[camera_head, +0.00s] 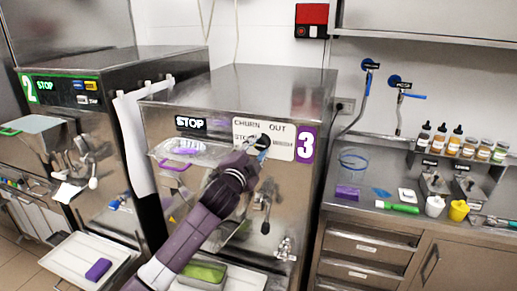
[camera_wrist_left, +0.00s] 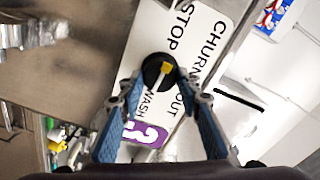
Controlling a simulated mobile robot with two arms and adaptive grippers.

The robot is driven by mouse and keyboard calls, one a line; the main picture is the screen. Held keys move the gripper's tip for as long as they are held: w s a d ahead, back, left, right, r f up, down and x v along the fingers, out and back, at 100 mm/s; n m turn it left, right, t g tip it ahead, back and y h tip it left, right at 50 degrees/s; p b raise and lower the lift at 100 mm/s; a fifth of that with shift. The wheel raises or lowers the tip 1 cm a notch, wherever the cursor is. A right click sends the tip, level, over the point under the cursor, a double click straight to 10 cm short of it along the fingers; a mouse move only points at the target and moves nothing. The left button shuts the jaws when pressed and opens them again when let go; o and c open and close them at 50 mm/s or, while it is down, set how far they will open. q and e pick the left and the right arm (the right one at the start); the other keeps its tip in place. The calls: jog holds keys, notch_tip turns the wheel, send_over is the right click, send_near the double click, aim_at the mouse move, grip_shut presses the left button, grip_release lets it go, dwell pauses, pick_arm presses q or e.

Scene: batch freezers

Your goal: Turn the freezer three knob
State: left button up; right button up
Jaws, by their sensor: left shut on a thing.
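Freezer three (camera_head: 225,100) is the steel machine in the middle of the head view, marked with a purple "3" label. Its black round knob (camera_wrist_left: 157,69) with a yellow pointer sits on the white CHURN/OUT/STOP/WASH label plate (camera_head: 283,142). My left gripper (camera_head: 258,145) reaches up to this plate in the head view and partly hides the knob there. In the left wrist view, the blue fingers of my left gripper (camera_wrist_left: 160,82) flank the knob, one on each side, and are shut on it. The yellow pointer shows between the fingertips. My right gripper is not in view.
Freezer two (camera_head: 110,62) stands to the left, with a white tray (camera_head: 85,262) below it. A green container (camera_head: 205,272) lies below freezer three. A lever (camera_head: 266,205) hangs on its front. The right counter (camera_head: 375,190) holds bottles (camera_head: 455,140) and cups.

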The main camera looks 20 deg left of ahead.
pick_arm(q)
jog(key=shift+f+n, duration=0.15)
jog(key=shift+n, duration=0.35)
jog(key=o, duration=1.2)
jog(key=shift+c, duration=0.2)
jog(key=shift+s, duration=0.1)
jog(key=s, duration=1.1)
jog(key=shift+s+a, duration=0.2)
jog(key=shift+s, duration=0.2)
